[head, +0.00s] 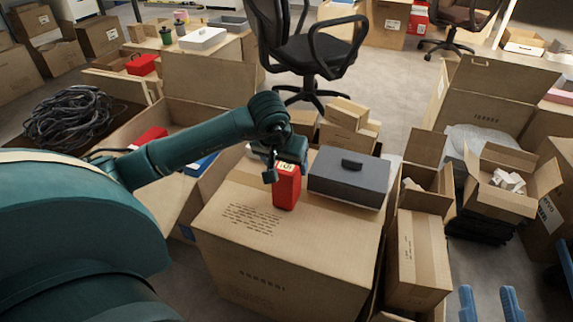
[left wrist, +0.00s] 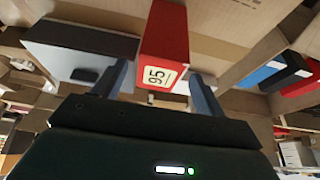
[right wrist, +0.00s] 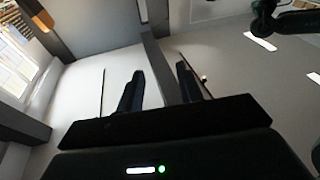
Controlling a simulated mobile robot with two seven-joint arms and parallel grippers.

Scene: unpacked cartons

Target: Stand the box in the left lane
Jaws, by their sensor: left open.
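The red box (head: 287,187) stands upright on top of a large closed carton (head: 225,262). My left gripper (head: 271,172) is at its upper end. In the left wrist view the red box (left wrist: 165,38) shows its "95" label between the two fingertips (left wrist: 163,85), which are apart. An open carton (head: 183,212) on the left holds another red box (head: 150,137) and a blue box (head: 199,166); its lanes are mostly hidden by my arm. My right gripper (head: 490,303) is at the bottom right, fingers apart; its fingers (right wrist: 158,92) are empty in the right wrist view.
A dark grey case (head: 350,180) lies right beside the red box on the carton. Small cartons (head: 347,125) are stacked behind it. Open cartons (head: 500,182) crowd the right. An office chair (head: 305,50) stands behind. The carton's front top is clear.

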